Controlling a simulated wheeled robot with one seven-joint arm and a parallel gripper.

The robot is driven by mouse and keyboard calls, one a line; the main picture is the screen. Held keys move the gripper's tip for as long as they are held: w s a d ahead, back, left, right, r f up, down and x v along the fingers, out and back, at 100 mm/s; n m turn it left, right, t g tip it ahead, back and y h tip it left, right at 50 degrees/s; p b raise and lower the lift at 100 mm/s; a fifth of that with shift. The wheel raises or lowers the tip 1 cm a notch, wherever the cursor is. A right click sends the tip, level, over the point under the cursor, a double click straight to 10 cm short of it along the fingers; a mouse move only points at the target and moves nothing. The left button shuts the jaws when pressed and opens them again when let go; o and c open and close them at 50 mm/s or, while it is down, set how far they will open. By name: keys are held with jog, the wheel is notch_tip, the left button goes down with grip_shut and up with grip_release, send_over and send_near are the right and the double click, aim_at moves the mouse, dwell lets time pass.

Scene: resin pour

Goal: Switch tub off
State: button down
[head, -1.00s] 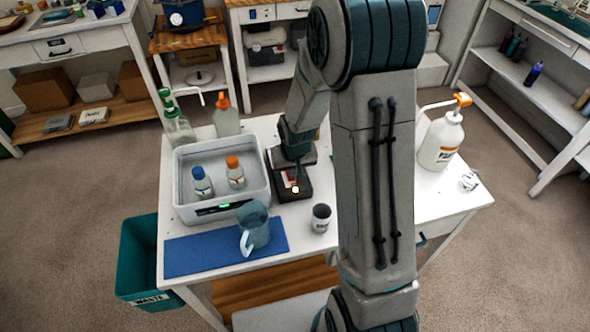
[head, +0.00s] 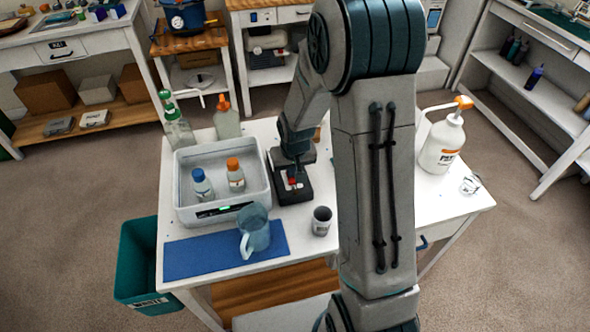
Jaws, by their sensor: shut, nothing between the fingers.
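The tub (head: 262,193) is a light grey open basin on the left of the white table. A blue-capped bottle (head: 203,188) and an orange-capped bottle (head: 236,177) stand in it. Its dark front panel (head: 220,210) faces the near side and shows only a small, dim green mark. My gripper (head: 291,176) is shut and empty, pointing down to the right of the tub, over a black device (head: 295,192) with a red part. It is apart from the tub's front panel. Whether the fingertips touch the black device cannot be told.
A blue mat (head: 200,258) with a clear jug (head: 256,232) lies in front of the tub. A small dark-topped cup (head: 321,222) stands right of it. Two bottles stand behind the tub, and a white pump bottle (head: 441,145) stands at right.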

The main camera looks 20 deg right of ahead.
aim_at(293, 179)
jog(key=p+v, duration=0.2)
jog(key=v, duration=0.1)
jog(key=p+v, duration=0.1)
jog(key=v, duration=0.1)
jog(key=shift+w, duration=0.3)
jog(key=s+r+b, duration=0.1)
jog(key=s+r, duration=0.4)
jog(key=r, duration=0.2)
jog(key=shift+r+b, duration=0.4)
jog(key=s+r, duration=0.4)
jog(key=s, duration=0.4)
jog(key=s+r, duration=0.4)
jog(key=s, duration=0.4)
jog(key=shift+s+d+r+t, duration=0.2)
jog(key=shift+d+r+t, duration=0.1)
jog(key=shift+d, duration=0.1)
dwell(0.6)
